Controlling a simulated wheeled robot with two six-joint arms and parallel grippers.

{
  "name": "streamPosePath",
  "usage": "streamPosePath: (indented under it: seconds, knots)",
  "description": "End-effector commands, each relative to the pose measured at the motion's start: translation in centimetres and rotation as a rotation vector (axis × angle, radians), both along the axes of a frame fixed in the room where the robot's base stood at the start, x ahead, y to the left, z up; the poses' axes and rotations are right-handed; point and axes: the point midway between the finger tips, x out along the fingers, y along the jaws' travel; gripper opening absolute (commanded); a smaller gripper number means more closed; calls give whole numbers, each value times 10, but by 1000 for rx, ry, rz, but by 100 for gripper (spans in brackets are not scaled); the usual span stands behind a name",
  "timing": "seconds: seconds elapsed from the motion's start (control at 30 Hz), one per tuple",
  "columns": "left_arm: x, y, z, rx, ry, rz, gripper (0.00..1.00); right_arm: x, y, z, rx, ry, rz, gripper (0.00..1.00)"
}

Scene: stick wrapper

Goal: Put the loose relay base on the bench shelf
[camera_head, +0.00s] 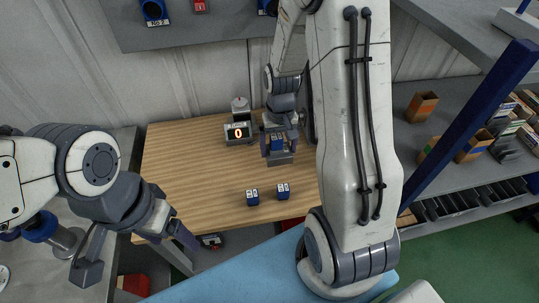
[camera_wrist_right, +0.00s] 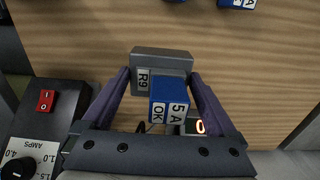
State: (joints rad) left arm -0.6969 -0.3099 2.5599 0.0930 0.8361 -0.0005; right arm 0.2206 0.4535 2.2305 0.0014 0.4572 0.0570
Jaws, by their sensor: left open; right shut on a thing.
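The relay base is a grey block (camera_wrist_right: 162,55) labelled R9, with a blue relay (camera_wrist_right: 169,96) marked 5A OK seated on it. My right gripper (camera_wrist_right: 161,76) is shut on the grey block, one finger on each side. In the head view the right gripper (camera_head: 279,149) and the base (camera_head: 280,159) are over the back right part of the wooden bench; I cannot tell whether the base touches the wood. My left gripper (camera_head: 139,256) is open and empty off the bench's front left corner. A grey shelf-like surface (camera_head: 190,36) spans the top of the head view.
Two blue relays (camera_head: 252,197) (camera_head: 283,191) stand near the bench's front edge. A display box (camera_head: 238,131) reading 0 stands left of the right gripper. A box with a red switch (camera_wrist_right: 46,100) shows in the wrist view. The bench's left part (camera_head: 180,175) is clear.

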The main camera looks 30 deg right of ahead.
Motion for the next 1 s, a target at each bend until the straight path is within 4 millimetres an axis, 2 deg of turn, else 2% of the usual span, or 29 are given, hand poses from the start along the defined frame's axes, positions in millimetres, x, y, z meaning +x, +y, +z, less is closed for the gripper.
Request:
streamPosePath:
  seconds: [0.03, 0.2, 0.53, 0.97, 1.0]
  knots:
    - [0, 0, 3, 0, 0, 0, 75, 5, 8, -4, 1, 4, 5, 20]
    - [0, 0, 5, 0, 0, 0, 75, 15, 19, -14, 0, 0, 1, 20]
    - [0, 0, 12, 0, 0, 0, 75, 15, 19, -52, 1, 2, -2, 20]
    - [0, 0, 8, 0, 0, 0, 75, 15, 19, -60, 0, -1, -1, 20]
    - [0, 0, 9, 0, 0, 0, 75, 15, 19, -58, 0, -1, -1, 100]
